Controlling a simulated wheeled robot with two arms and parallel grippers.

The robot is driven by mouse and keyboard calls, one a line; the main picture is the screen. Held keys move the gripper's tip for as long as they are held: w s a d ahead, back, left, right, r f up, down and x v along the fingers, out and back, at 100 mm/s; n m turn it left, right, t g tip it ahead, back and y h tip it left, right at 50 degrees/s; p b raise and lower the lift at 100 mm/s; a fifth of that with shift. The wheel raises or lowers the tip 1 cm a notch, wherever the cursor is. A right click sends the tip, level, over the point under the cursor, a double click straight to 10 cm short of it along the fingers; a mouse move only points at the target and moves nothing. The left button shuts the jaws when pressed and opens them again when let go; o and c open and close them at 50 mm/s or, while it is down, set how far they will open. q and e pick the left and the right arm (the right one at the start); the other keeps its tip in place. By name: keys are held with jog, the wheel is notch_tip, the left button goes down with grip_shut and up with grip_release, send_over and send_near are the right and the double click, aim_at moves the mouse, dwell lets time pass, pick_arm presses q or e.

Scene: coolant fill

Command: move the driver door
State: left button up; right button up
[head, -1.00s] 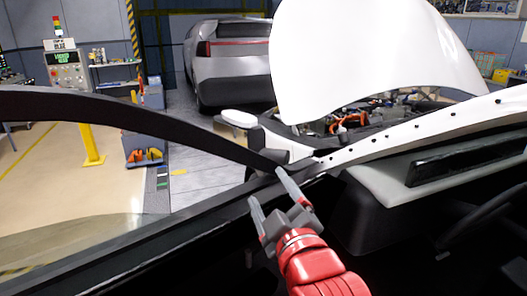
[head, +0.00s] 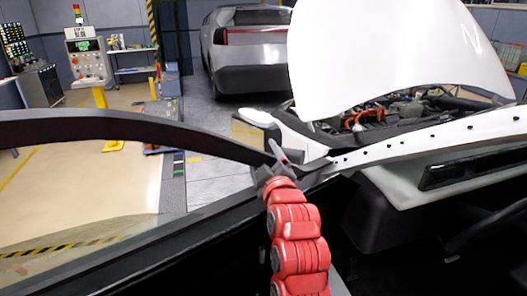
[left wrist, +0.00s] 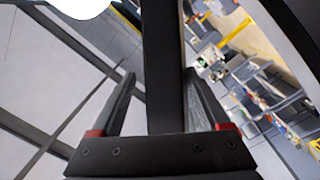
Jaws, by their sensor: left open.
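The driver door shows in the head view as a dark curved window frame (head: 120,125) across the left, with a dark lower edge (head: 150,245) beneath the glass opening. My left gripper (head: 277,156) is at the front corner of this frame, where it meets the car body. In the left wrist view a dark bar (left wrist: 163,60), which looks like the door frame, runs between the two open fingers of my left gripper (left wrist: 160,78). I cannot tell whether the fingers touch it. My right gripper is out of view.
A white side mirror (head: 258,117) is just beyond the gripper. The raised white hood (head: 390,55) and dashboard (head: 400,185) are to the right.

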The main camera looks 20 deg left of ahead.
pick_arm(q)
jog(key=shift+w+a, duration=0.2)
jog(key=shift+w, duration=0.2)
grip_shut()
jog(key=shift+f, duration=0.1)
dwell(1.1)
